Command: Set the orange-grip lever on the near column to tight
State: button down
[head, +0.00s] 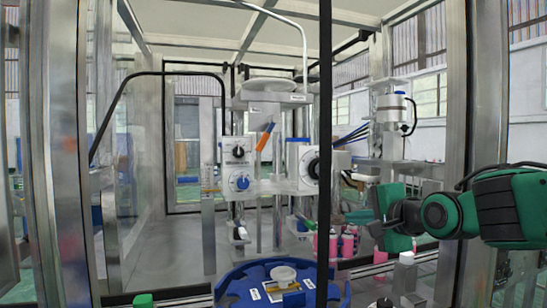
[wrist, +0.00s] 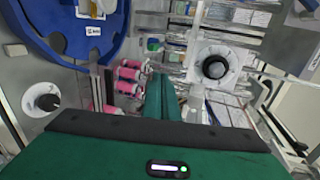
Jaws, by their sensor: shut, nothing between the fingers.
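An orange grip (head: 265,136) shows in the head view, tilted, in the middle of the machine beside a grey upright column (head: 277,150). It is small there, and I cannot read any tight or loose marking by it. I cannot pick it out in the wrist view. My gripper shows in the wrist view (wrist: 162,92) with its two green fingers together and nothing between them. In the head view my green gripper body (head: 390,203) is at the right, well apart from the orange grip; its fingertips are not clear there.
A blue round table (head: 232,290) stands low in front. Pink cans (head: 347,243) stand near my gripper. A dark vertical post (head: 324,120) crosses the head view.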

aim_at(266, 133)
jog(key=a+r+m+t+y, duration=0.3)
jog(key=a+r+y, duration=0.2)
jog(key=a+r, duration=0.7)
jog(key=w+a+r, duration=0.4)
jog(key=w+a, duration=0.3)
jog(key=w, duration=0.1)
jog(key=shift+w, duration=0.25)
jog(key=shift+d, duration=0.1)
jog(key=shift+m, duration=0.3)
